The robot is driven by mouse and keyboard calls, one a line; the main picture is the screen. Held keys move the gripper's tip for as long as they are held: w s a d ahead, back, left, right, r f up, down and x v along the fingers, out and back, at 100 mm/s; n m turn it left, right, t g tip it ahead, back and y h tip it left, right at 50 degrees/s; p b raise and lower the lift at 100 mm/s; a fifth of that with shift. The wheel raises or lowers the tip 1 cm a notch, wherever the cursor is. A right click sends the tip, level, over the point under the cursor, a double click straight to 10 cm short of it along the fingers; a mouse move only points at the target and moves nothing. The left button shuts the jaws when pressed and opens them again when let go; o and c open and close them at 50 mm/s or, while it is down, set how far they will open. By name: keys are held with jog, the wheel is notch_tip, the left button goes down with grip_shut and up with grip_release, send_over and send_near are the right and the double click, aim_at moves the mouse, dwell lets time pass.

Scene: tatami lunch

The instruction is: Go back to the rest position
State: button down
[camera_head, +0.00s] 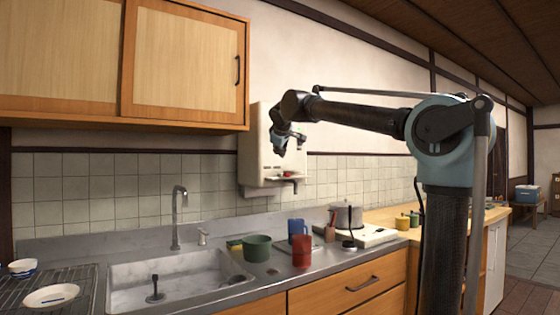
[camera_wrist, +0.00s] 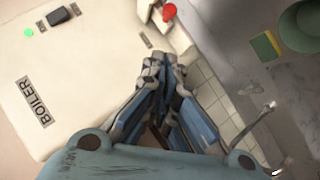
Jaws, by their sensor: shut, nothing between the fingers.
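My gripper (camera_head: 291,142) is at the end of my arm, raised above the counter and in front of the white boiler (camera_head: 260,160) on the wall. In the wrist view my gripper (camera_wrist: 163,65) has its blue and grey fingers drawn together, with nothing held between them. The boiler also fills the left of the wrist view (camera_wrist: 75,50), with its label, a green light, a dark switch and a red knob (camera_wrist: 169,12). I cannot tell whether the fingertips touch the boiler.
Below are the sink (camera_head: 190,275), its faucet (camera_head: 178,215), a green pot (camera_head: 257,248), a red cup (camera_head: 302,250), a blue mug (camera_head: 296,227) and a lidded pot (camera_head: 347,216). A wooden cabinet (camera_head: 185,60) hangs at upper left.

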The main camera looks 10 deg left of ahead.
jog(key=shift+s+d+r, duration=0.15)
jog(key=shift+s+r, duration=0.05)
jog(key=shift+s, duration=0.15)
jog(key=shift+d, duration=0.1)
jog(key=s+d+f+m+g+h, duration=0.2)
jog(key=s+d+f+m, duration=0.35)
jog(key=d+f, duration=0.7)
jog(key=s+d+f+m+g+h, duration=0.2)
jog(key=s+d+f, duration=0.8)
jog(key=d, duration=0.4)
jog(key=s+d+f+m+g, duration=0.2)
jog(key=s+d+f, duration=0.3)
jog(key=s+f, duration=0.8)
jog(key=s+d+f+m+g+y, duration=0.1)
jog(key=s+d+f+m+g, duration=0.2)
jog(key=s+f, duration=1)
notch_tip(320, 180, down, 6)
jog(key=shift+d+f+m, duration=0.2)
jog(key=shift+d+m, duration=0.15)
jog(key=shift+d, duration=0.7)
